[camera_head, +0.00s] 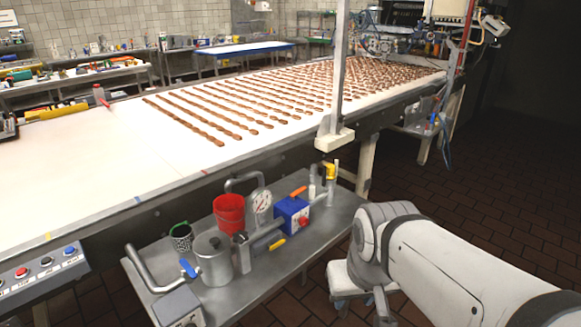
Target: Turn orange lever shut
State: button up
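A small orange lever (298,191) sits on top of the blue box-shaped unit (291,215) on the metal side table. The lever lies tilted, its right end higher, and its pivot is too small to make out. My arm (430,265) reaches in from the lower right and bends beside the table's right edge. It is apart from the lever, which is up and to the left of it. I cannot make out my gripper's fingers.
The metal table (330,228) also holds a pressure gauge (262,201), a red bucket (229,213), a metal pot (213,258), a yellow lever (277,244) and a blue lever (187,268). A conveyor (120,150) with rows of brown pieces runs behind. Tiled floor is clear at right.

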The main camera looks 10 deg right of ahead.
aim_at(292, 195)
jog(key=i, duration=0.9)
